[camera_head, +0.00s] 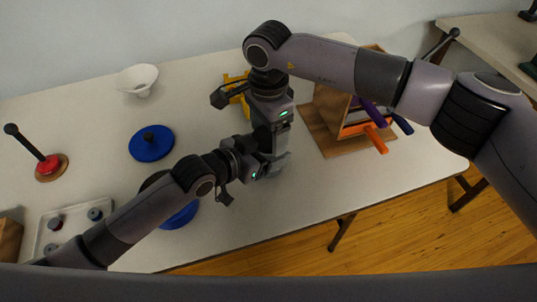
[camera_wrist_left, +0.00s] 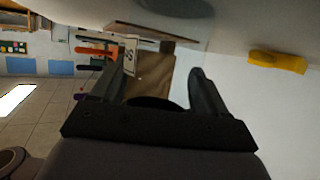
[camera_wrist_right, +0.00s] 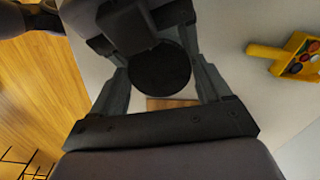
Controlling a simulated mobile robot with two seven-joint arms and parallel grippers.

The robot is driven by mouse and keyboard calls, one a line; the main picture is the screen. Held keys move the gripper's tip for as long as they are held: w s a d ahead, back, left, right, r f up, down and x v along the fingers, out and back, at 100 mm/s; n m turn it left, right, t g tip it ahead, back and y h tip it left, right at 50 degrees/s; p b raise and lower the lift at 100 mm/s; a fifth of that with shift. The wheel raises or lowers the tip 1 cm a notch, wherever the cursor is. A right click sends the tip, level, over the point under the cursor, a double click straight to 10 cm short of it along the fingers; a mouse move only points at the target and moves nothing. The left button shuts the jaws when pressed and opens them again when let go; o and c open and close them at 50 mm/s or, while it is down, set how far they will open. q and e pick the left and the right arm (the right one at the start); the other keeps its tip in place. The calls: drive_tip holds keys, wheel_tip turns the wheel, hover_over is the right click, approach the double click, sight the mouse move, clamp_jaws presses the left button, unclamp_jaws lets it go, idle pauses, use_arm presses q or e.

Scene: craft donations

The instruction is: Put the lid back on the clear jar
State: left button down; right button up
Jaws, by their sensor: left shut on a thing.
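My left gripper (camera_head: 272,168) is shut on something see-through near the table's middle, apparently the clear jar. Its outline is hard to make out, and a block shows between the fingers (camera_wrist_left: 162,80) in the left wrist view. My right gripper (camera_head: 274,138) points down just above, close to the left gripper. In the right wrist view a dark round disc (camera_wrist_right: 160,68), apparently the lid, sits between the right fingers (camera_wrist_right: 160,85). I cannot tell whether they grip it or stand around it.
A wooden block with coloured handles (camera_head: 325,108) stands right of the grippers. A yellow object (camera_head: 237,88) is behind them. A blue knobbed disc (camera_head: 151,148), white bowl (camera_head: 138,77), red-based stick (camera_head: 52,167) and tray (camera_head: 75,213) are left. The front edge is close.

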drive_tip(key=shift+o, duration=1.3)
drive_tip(key=shift+r, duration=0.1)
wheel_tip(320, 180, up, 12)
use_arm(q)
unclamp_jaws()
drive_tip(key=shift+p+v, duration=0.3)
drive_tip(key=shift+v, duration=3.3)
use_arm(e)
drive_tip(key=shift+r, duration=0.2)
